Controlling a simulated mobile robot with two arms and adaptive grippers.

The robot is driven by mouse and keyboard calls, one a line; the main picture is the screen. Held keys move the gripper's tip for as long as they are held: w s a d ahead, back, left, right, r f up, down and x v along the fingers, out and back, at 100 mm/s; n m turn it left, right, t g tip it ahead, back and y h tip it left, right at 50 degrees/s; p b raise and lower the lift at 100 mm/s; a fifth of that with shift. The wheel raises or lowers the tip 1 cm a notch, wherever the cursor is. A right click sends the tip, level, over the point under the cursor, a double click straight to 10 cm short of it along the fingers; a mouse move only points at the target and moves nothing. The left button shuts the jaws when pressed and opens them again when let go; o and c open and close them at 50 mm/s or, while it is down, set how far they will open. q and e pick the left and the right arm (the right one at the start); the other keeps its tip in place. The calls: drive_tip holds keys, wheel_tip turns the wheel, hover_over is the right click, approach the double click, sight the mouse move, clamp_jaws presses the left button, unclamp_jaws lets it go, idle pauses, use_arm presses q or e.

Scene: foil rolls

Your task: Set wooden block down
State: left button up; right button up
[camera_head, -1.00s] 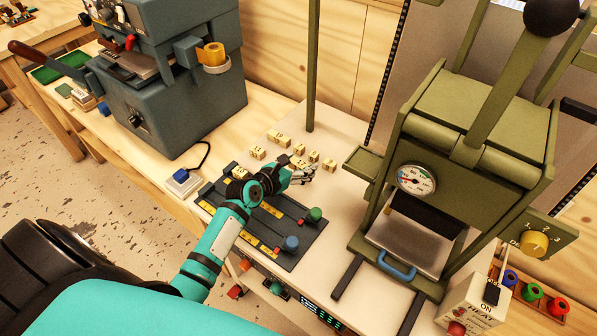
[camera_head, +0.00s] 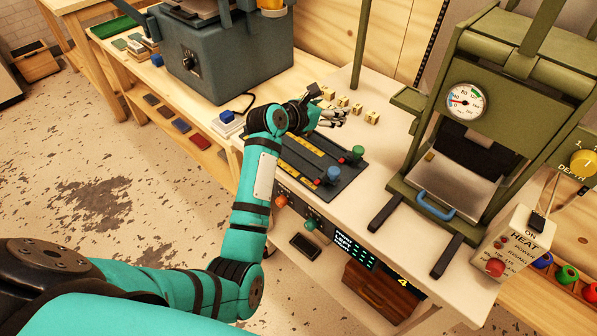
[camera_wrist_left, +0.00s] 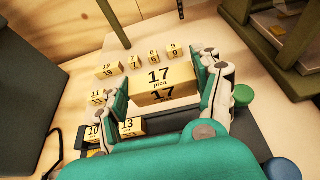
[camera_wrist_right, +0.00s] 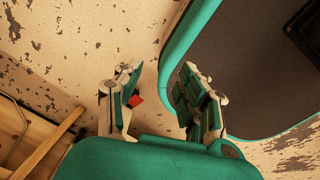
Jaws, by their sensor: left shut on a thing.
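The wooden block (camera_wrist_left: 166,84), marked "17 pica", is between the fingers of my left gripper (camera_wrist_left: 170,80) in the left wrist view. The left gripper is shut on it. In the head view, this gripper (camera_head: 335,117) is over the far part of a dark slotted board (camera_head: 290,178), near a row of small blocks; the held block cannot be made out there. Whether the block touches the surface below cannot be told. My right gripper (camera_wrist_right: 158,90) shows only in the right wrist view, open and empty, above the floor.
Several smaller numbered blocks (camera_wrist_left: 134,63) lie beyond the held one; a "13" block (camera_wrist_left: 132,126) lies nearer. A green knob (camera_head: 357,152) and blue knob (camera_head: 332,174) stand on the board. A green press (camera_head: 470,120) stands right, a grey machine (camera_head: 225,60) behind left.

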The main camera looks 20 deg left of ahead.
use_arm(q)
drive_tip(key=f, duration=0.1)
hover_over(324, 147)
wheel_tip(324, 147, down, 5)
drive_tip(key=shift+b, duration=0.35)
drive_tip(key=shift+f, duration=0.5)
wheel_tip(324, 147, down, 2)
drive_tip(key=shift+s+f+b, duration=0.1)
drive_tip(key=shift+f+b, duration=0.15)
drive_tip(key=shift+b, duration=0.05)
drive_tip(key=shift+f, duration=0.35)
use_arm(e)
drive_tip(key=shift+a+f, duration=0.25)
drive_tip(key=shift+f, duration=0.7)
